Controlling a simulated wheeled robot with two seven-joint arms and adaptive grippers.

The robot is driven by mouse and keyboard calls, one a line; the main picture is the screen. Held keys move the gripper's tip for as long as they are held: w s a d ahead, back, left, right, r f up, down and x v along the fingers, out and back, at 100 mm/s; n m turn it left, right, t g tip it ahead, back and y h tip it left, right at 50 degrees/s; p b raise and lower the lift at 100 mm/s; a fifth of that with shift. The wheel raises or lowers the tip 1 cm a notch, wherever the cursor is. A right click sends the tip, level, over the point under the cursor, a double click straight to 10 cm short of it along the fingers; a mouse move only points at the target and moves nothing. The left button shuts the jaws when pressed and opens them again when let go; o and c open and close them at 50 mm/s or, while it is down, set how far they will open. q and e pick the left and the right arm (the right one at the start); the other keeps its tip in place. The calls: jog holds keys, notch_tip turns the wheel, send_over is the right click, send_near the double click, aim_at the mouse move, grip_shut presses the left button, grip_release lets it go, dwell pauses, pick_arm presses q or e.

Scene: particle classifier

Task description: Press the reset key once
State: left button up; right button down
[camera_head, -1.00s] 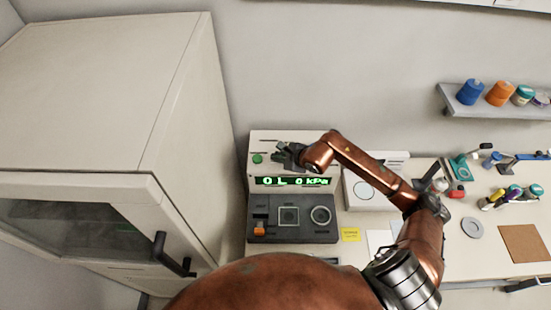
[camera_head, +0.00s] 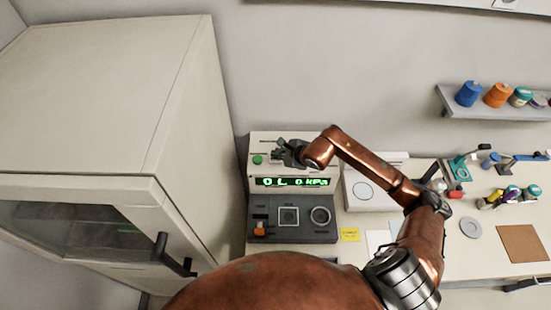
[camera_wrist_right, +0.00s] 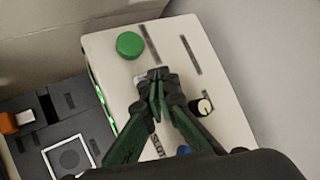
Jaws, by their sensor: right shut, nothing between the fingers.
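The classifier (camera_head: 322,168) is a pale box with a green lit display (camera_head: 291,182) reading "0 L 0 kPa". Its top panel carries a round green button (camera_wrist_right: 130,45), a black knob with a pale cap (camera_wrist_right: 200,107) and a blue part (camera_wrist_right: 183,150) partly behind a finger. I cannot read which control is the reset key. My right gripper (camera_wrist_right: 158,75) is shut and empty, with its fingertips over the top panel beside the green button. A small pale part shows just behind the fingertips, mostly hidden. I cannot tell whether the tips touch anything. My left gripper is not in view.
A dark panel (camera_head: 290,233) with an orange switch (camera_head: 259,230) lies in front of the display. A tall pale cabinet (camera_head: 195,110) stands close on the left. A white device (camera_head: 392,197) is on the right, and a shelf (camera_head: 500,112) of spools is on the wall.

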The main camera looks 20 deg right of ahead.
aim_at(276, 160)
jog(key=shift+r+p, duration=0.95)
jog(key=shift+r, duration=1.6)
jog(key=shift+f, duration=0.1)
